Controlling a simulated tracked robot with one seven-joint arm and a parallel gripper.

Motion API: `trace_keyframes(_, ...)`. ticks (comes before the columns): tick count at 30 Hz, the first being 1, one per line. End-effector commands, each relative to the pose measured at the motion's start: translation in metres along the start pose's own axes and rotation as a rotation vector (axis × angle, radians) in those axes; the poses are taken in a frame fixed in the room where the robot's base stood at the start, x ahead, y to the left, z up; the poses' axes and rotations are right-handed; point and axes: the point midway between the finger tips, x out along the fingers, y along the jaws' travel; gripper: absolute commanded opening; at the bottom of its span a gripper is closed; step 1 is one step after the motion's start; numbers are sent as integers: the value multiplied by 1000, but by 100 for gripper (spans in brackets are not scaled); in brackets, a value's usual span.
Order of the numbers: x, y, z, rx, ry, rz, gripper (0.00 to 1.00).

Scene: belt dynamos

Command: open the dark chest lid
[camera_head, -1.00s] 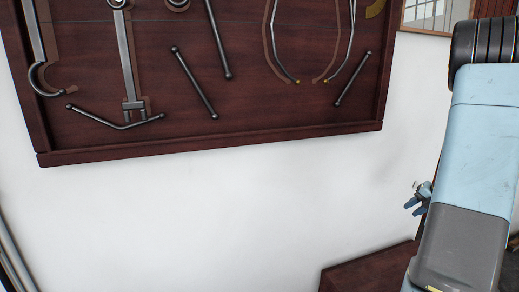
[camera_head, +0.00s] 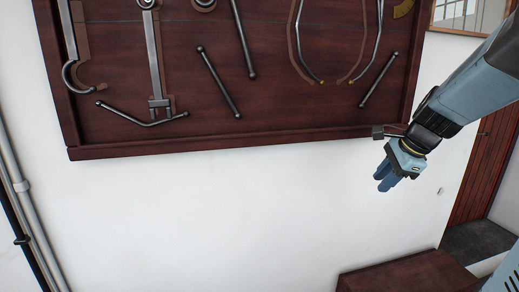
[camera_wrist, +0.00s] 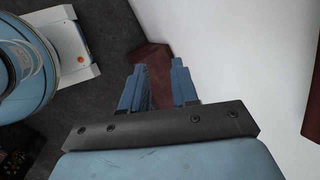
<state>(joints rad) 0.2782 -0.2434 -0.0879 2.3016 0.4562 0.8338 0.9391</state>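A dark reddish-brown box top (camera_head: 405,272), seemingly the chest lid, shows at the bottom of the head view, against the white wall. It looks shut, and its lower part is cut off by the picture edge. My gripper (camera_head: 384,180) hangs above it in the air, clear of it, with its blue fingers pointing down. In the wrist view the two fingers of my gripper (camera_wrist: 157,80) stand apart with nothing held between them. The dark red chest (camera_wrist: 152,56) shows beyond and between the fingertips, partly hidden by them.
A dark wooden tool board (camera_head: 230,135) with several metal tools hangs on the white wall (camera_head: 230,210), close to my wrist in the picture. Grey pipes (camera_head: 25,200) run down the left. A reddish door (camera_head: 487,165) stands at the right. Dark floor (camera_wrist: 110,30) shows beside the chest.

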Motion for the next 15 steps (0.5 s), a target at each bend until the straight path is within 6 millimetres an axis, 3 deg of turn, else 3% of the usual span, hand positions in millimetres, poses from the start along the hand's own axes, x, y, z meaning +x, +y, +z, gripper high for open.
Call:
trace_keyframes(6, -29, 39, 46, -510, 55, 13, 29)
trace_keyframes(15, -59, 97, 82, -1182, 157, 52, 29)
